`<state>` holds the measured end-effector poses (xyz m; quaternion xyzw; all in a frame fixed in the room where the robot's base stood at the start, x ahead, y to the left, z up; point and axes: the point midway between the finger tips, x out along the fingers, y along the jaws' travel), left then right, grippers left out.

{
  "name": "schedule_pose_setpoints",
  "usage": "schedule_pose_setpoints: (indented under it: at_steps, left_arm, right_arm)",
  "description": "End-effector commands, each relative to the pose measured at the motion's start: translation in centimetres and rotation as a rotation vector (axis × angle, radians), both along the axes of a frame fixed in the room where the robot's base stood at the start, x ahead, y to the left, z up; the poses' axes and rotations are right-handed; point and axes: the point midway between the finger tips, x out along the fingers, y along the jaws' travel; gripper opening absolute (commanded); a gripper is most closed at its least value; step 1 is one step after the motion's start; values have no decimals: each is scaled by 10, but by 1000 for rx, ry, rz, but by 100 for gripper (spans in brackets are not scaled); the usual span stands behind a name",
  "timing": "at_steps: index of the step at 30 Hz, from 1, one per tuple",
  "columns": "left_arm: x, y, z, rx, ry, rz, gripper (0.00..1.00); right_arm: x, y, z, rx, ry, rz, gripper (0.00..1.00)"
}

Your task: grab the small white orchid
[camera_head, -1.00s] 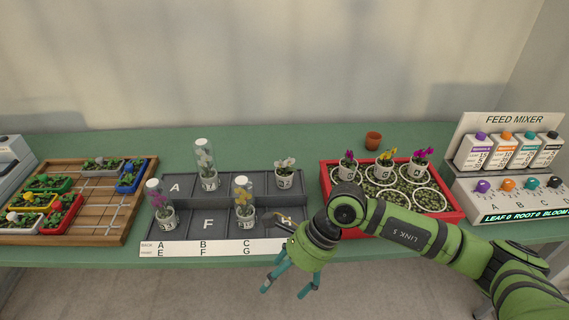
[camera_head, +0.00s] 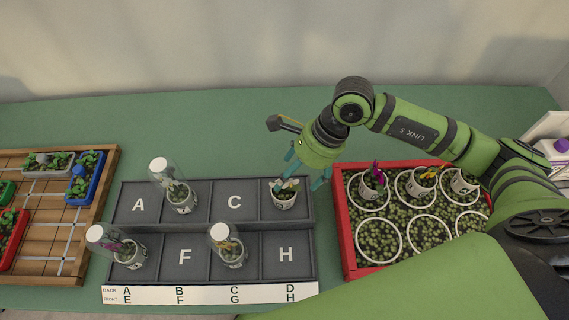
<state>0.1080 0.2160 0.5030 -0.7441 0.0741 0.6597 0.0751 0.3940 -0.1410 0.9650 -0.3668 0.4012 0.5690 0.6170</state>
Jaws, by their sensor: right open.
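The small white orchid (camera_head: 283,195) stands uncovered in a white labelled pot in cell D of the grey tray (camera_head: 255,239), back row right. Another pale orchid (camera_head: 180,197) stands in cell B under a clear cover. My right gripper (camera_head: 303,178) is open, its teal fingers pointing down just above and beside the small white orchid. One finger partly overlaps its flower in the picture; I cannot tell whether they touch. My left gripper is out of view.
Covered orchids stand in cells E (camera_head: 129,252) and G (camera_head: 229,248). A red-rimmed box (camera_head: 345,225) with potted orchids and round holes is close on the right. A wooden board (camera_head: 95,220) with colored planters is left. Cells A, C, F and H are empty.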

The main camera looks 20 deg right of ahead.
Motion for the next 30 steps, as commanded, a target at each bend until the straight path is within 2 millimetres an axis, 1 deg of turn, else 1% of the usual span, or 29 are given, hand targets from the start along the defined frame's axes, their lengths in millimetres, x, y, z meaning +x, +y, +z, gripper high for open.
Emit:
schedule_pose_setpoints:
  at_steps: [1,6,11,13,15,18,21,26,29,30]
  left_arm:
    - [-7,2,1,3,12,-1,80]
    - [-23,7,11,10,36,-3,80]
    - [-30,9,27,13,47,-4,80]
    - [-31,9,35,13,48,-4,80]
    - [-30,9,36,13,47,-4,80]
    - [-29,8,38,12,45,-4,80]
    - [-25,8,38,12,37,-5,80]
    - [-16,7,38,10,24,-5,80]
    - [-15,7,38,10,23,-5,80]
    - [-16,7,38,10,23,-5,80]
  right_arm:
    - [-1,1,-1,1,3,0,85]
    - [-1,8,-14,2,7,0,85]
    - [-3,15,-30,2,8,-1,85]
    - [-4,20,-41,2,7,-1,85]
    - [-3,24,-52,2,6,-1,85]
    - [-2,27,-61,1,3,-1,85]
    - [-2,28,-65,0,1,-1,85]
    - [-2,28,-66,0,1,0,85]
    - [-2,28,-66,0,1,0,49]
    - [-2,28,-66,0,1,0,33]
